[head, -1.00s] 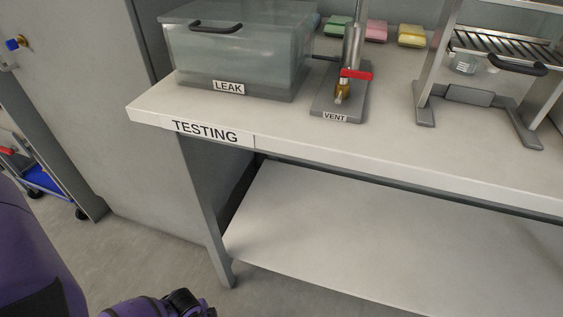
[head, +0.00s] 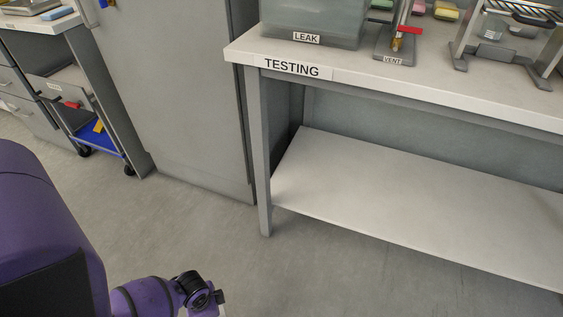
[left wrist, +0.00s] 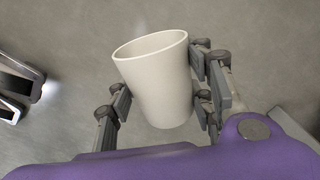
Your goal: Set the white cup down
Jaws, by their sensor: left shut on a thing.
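The white cup (left wrist: 158,75) shows in the left wrist view, its open rim toward the top of the picture and slightly tilted there. My left gripper (left wrist: 167,97) is shut on it, with finger pads against both sides of the cup wall. Grey floor lies behind the cup, with no surface seen touching it. In the head view my purple left arm comes in at the bottom left; the held cup cannot be clearly made out there. My right gripper is not in view.
A white testing bench (head: 430,93) with a lower shelf (head: 390,200) stands at the right. It carries a leak tank (head: 315,18) and a vent stand (head: 398,45). A grey cabinet (head: 175,100) and a blue-decked cart (head: 100,140) stand left. Floor (head: 330,270) in front is clear.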

